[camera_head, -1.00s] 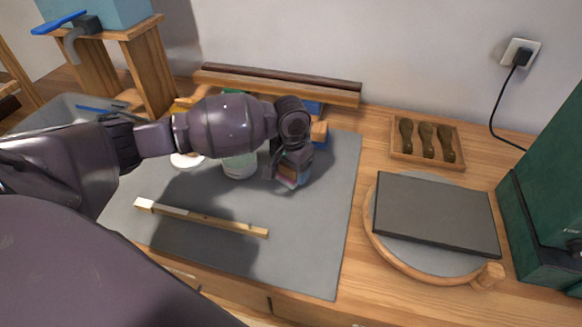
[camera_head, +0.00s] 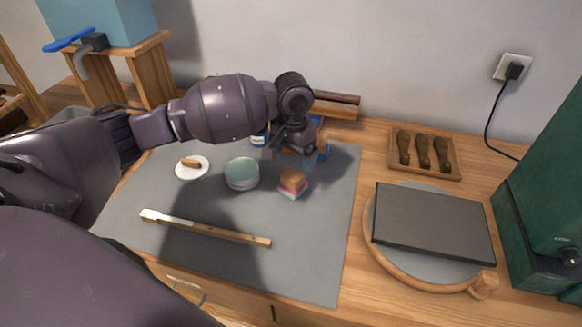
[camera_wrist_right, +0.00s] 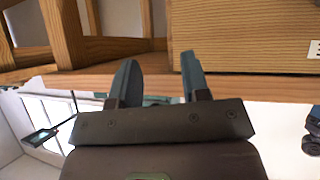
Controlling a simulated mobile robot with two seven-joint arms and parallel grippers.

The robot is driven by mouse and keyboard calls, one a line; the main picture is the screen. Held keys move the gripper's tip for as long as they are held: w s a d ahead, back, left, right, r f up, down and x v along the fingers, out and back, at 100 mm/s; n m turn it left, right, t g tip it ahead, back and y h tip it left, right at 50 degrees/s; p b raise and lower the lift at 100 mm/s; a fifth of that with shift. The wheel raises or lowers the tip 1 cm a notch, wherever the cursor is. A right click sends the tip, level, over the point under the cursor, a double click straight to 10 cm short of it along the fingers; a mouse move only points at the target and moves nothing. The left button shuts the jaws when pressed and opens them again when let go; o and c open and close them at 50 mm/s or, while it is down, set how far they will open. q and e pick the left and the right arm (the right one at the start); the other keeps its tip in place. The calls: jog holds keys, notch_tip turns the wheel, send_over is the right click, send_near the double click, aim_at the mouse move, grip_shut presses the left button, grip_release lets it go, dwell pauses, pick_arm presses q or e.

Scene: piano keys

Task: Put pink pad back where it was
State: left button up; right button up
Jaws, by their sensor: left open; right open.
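A small block with a brown top and a pink layer, which looks like the pink pad (camera_head: 292,184), sits on the grey mat (camera_head: 315,255), right of the round jar (camera_head: 241,174). My left gripper (camera_head: 289,154) is open and empty, just behind and above the pad, apart from it. Its fingers are partly hard to make out against the things behind. My right gripper (camera_wrist_right: 160,82) is open with nothing between its fingers in the right wrist view. It is not visible in the head view.
A white dish (camera_head: 192,168) with a brown piece and a long wooden stick (camera_head: 205,229) lie on the mat. A round board with a dark slab (camera_head: 432,223) and a tray of brown handles (camera_head: 424,151) stand right. The mat's front right is clear.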

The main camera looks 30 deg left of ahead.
aim_at(293, 175)
pick_arm(q)
notch_tip(293, 175, up, 3)
jog(key=shift+r, duration=0.1)
pick_arm(e)
jog(key=shift+s+f, duration=0.1)
jog(key=shift+s, duration=0.25)
jog(key=shift+a, duration=0.1)
